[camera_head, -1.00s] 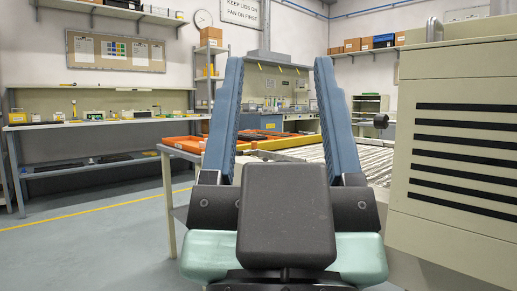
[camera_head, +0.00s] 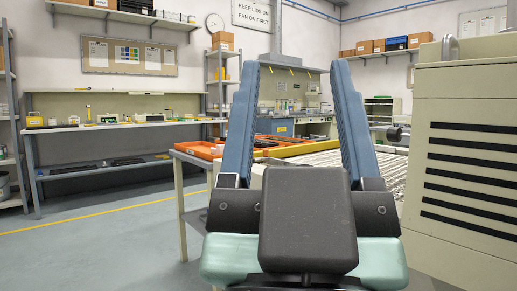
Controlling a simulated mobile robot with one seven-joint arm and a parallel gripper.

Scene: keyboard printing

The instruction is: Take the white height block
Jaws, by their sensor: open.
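My gripper (camera_head: 298,75) fills the middle of the head view, with its two blue fingers wide apart and nothing between them. I cannot make out a white height block for certain. Several small items, some whitish, stand on the long bench (camera_head: 60,129) at the left, too small to tell apart. My gripper is well short of that bench, in front of a table with orange trays (camera_head: 200,149). My gripper hides part of that table.
A large beige cabinet (camera_head: 465,100) with black slots stands close on the right. The table with a slatted or roller-like top (camera_head: 390,172) lies just ahead. A grey shelf rack (camera_head: 8,110) is at the left edge. The floor (camera_head: 110,240) at the left is clear.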

